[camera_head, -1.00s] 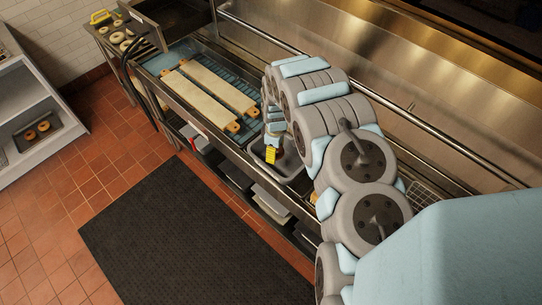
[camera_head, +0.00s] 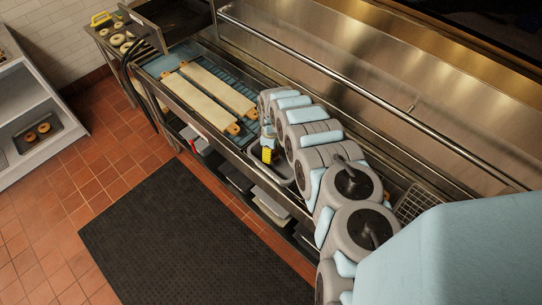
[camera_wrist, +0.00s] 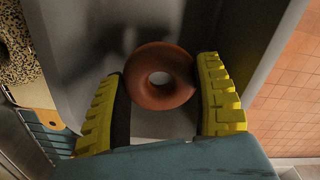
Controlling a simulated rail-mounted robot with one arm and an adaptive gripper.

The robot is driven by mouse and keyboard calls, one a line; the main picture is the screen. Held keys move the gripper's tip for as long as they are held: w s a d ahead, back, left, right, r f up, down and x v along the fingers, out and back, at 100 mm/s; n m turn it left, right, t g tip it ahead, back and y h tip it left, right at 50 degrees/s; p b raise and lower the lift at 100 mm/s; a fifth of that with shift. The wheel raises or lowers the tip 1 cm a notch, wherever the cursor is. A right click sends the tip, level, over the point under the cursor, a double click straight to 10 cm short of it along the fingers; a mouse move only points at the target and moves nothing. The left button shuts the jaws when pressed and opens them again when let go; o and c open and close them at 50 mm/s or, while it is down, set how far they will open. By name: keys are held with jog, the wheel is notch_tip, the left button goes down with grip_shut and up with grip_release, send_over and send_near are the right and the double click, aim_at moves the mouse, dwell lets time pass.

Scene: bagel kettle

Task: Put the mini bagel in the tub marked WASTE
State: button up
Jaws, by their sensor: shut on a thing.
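The mini bagel (camera_wrist: 146,94), a brown ring, sits between the two yellow ribbed fingers of my gripper (camera_wrist: 160,73) in the wrist view, touching both. My gripper (camera_head: 267,155) is shut on it. A grey tub (camera_head: 285,173) in the counter rail is under my gripper in the head view. The tub's grey walls (camera_wrist: 262,40) surround the view of the bagel in the wrist view. The bagel is hidden in the head view. No WASTE marking is readable on the tub.
A steel rail (camera_head: 350,110) runs along behind the arm. More bagels are on a side table (camera_head: 113,38) and a shelf tray (camera_head: 35,137). A black mat (camera_head: 185,240) covers the floor.

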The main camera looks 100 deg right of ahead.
jog(key=shift+d+f, duration=0.4)
jog(key=shift+f, duration=0.15)
jog(key=shift+f+b, duration=1.05)
jog(key=shift+f, duration=0.4)
jog(key=shift+f, duration=0.2)
jog(key=o, duration=0.9)
jog(key=shift+c, duration=0.2)
jog(key=shift+r, duration=0.1)
